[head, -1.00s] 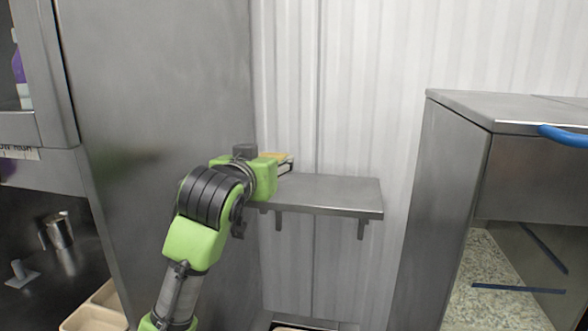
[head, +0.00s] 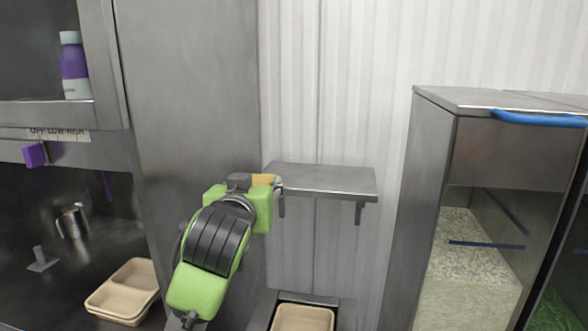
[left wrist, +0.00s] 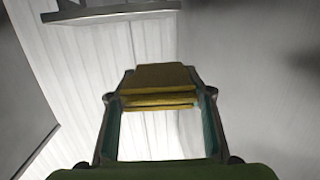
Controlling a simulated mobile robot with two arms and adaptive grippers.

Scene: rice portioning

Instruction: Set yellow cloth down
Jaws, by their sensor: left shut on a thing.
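The yellow cloth (head: 263,179) is a small folded piece held at the tip of my left gripper (head: 277,183). In the left wrist view the folded cloth (left wrist: 160,77) is pinched between the fingertips of my left gripper (left wrist: 160,97). A grey metal wall shelf (head: 325,180) is just right of the gripper in the head view. The cloth appears by the shelf's left end; I cannot tell whether it touches the shelf. My own wrist hides part of the gripper. My right gripper is not in view.
The shelf top looks bare. A tall grey metal panel (head: 190,90) stands close on the left. A beige tray (head: 302,318) sits below the shelf. A steel bin of rice (head: 465,265) with a blue handle (head: 540,118) stands right. Beige trays (head: 125,290) lie at lower left.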

